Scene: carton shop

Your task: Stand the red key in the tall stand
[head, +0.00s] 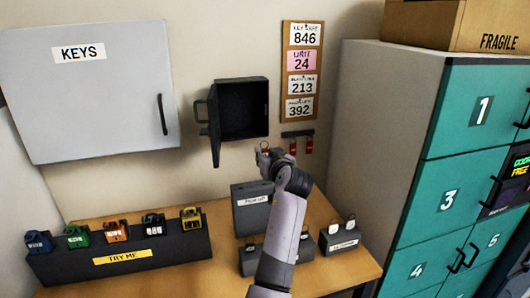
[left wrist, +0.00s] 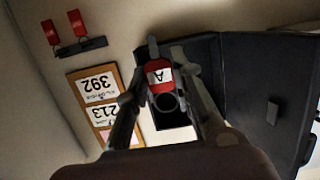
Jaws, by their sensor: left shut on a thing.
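My left gripper (head: 266,155) is shut on the red key (left wrist: 160,78), which has a white label marked A. It holds the key up in front of the wall, just below and right of the open black wall box (head: 243,108). In the head view the gripper mostly hides the key. The tall grey block (head: 251,210), with a white label, stands on the table below the gripper and may be the tall stand. My right gripper is not in view.
Two red tags (head: 293,146) hang from a wall rail right of the gripper. The box door (head: 214,126) stands open. A padlock row (head: 120,250) and low grey stands (head: 341,239) are on the table. Teal lockers (head: 470,165) stand right.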

